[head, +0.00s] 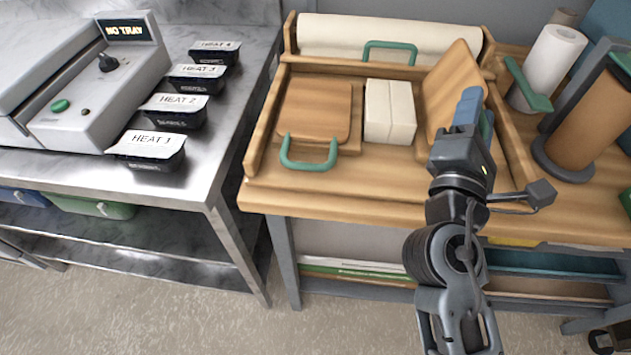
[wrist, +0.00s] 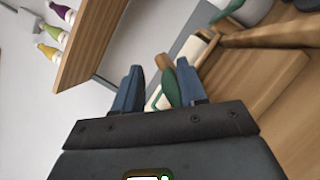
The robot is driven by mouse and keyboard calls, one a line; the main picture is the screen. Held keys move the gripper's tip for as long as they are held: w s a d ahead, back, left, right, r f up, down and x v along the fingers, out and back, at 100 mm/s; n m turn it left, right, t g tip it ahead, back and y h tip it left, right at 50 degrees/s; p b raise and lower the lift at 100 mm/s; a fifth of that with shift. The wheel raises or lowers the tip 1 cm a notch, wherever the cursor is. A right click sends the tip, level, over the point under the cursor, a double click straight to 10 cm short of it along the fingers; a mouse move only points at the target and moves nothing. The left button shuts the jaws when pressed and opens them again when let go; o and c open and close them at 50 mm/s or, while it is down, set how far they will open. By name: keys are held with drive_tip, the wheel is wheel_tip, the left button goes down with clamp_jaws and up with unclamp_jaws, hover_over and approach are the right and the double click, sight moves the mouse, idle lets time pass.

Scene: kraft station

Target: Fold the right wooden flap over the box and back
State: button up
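The white box (head: 390,112) stands in the middle of the wooden folding station (head: 350,195). The right wooden flap (head: 453,82) is raised and tilted, to the right of the box and apart from it. The left wooden flap (head: 314,108) lies flat with a green handle (head: 309,155). My gripper (head: 469,105) is in front of the right flap and hides part of it. In the wrist view its blue fingers (wrist: 158,88) are apart. A green piece (wrist: 170,88) shows between them; I cannot tell whether they touch it.
A paper roll (head: 390,38) lies along the station's back. A white roll (head: 554,60) and a brown roll (head: 590,125) stand at the right. Black trays (head: 150,148) line the steel counter (head: 205,165) at the left. Floor is free in front.

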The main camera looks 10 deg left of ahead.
drive_tip(key=s+a+f+m+g+h+b, duration=0.1)
drive_tip(key=s+a+m+g+h+b, duration=0.25)
drive_tip(key=s+a+m, duration=0.35)
drive_tip(key=s+a+f+m+g+h+b, duration=0.1)
drive_tip(key=s+a+m+g+h+b, duration=0.3)
drive_tip(key=a, duration=0.5)
drive_tip(key=w+d, duration=0.1)
drive_tip(key=w, duration=0.1)
drive_tip(key=w+d+f+t+b, duration=0.1)
drive_tip(key=w, duration=0.1)
drive_tip(key=w+d+t, duration=0.1)
drive_tip(key=w, duration=0.1)
drive_tip(key=shift+w+d+f+n+t+b, duration=0.2)
drive_tip(key=shift+d+f+n+t+b, duration=0.05)
drive_tip(key=shift+d+n+b, duration=0.15)
drive_tip(key=a, duration=0.4)
drive_tip(key=shift+s+f, duration=0.25)
drive_tip(key=shift+f, duration=0.1)
drive_tip(key=b+v, duration=0.1)
drive_tip(key=v, duration=0.6)
drive_tip(key=shift+s+a, duration=0.2)
drive_tip(key=shift+a, duration=0.15)
